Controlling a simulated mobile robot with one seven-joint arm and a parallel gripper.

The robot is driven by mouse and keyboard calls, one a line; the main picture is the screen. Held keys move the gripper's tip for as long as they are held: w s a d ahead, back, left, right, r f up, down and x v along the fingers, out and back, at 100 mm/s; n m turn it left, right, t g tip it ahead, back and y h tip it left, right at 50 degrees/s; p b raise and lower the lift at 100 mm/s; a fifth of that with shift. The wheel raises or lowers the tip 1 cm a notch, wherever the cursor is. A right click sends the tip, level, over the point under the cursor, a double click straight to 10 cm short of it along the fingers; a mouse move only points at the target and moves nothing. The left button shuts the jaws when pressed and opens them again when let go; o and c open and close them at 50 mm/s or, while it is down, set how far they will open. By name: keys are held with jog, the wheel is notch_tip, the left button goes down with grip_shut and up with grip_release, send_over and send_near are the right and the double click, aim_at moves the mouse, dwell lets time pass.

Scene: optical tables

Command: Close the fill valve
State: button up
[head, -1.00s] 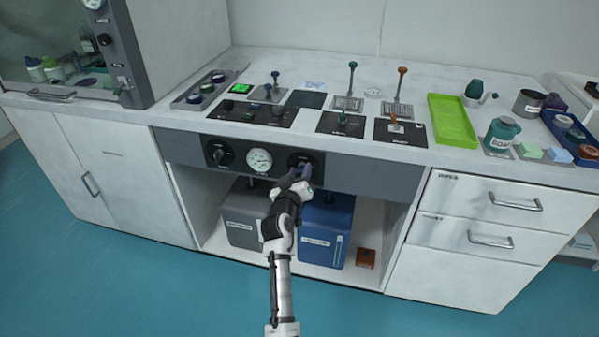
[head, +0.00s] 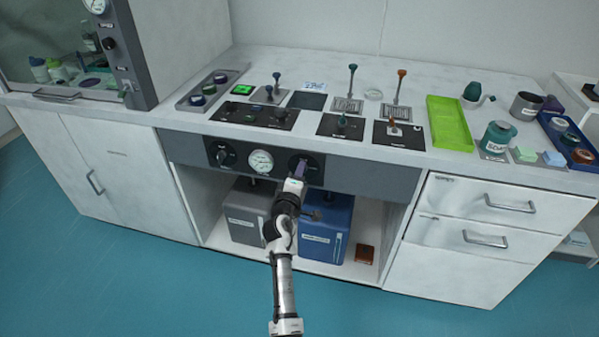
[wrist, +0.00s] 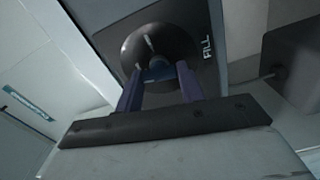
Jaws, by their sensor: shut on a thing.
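The fill valve is a round black knob (wrist: 152,45) on a dark panel, with the word FILL beside it in the wrist view. In the head view this knob (head: 312,160) is the right one on the panel under the counter edge, partly hidden by my gripper. My gripper (wrist: 160,78) has its two purple fingers at the knob, one on each side of its bluish middle grip, and is shut on it. In the head view my gripper (head: 301,168) meets the panel from below, tilted.
A round white gauge (head: 260,161) and a second black knob (head: 221,153) sit to the left on the same panel. Below, a grey container (head: 245,212) and a blue container (head: 327,230) stand in the open bay. Drawers (head: 480,222) are to the right.

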jog(key=shift+n+p, duration=0.3)
jog(key=shift+n, duration=0.6)
jog(key=o, duration=1)
jog(key=shift+s+f, duration=0.1)
jog(key=b+v, duration=0.2)
jog(key=v, duration=1.1)
jog(key=shift+s+a, duration=0.2)
jog(key=shift+s, duration=0.05)
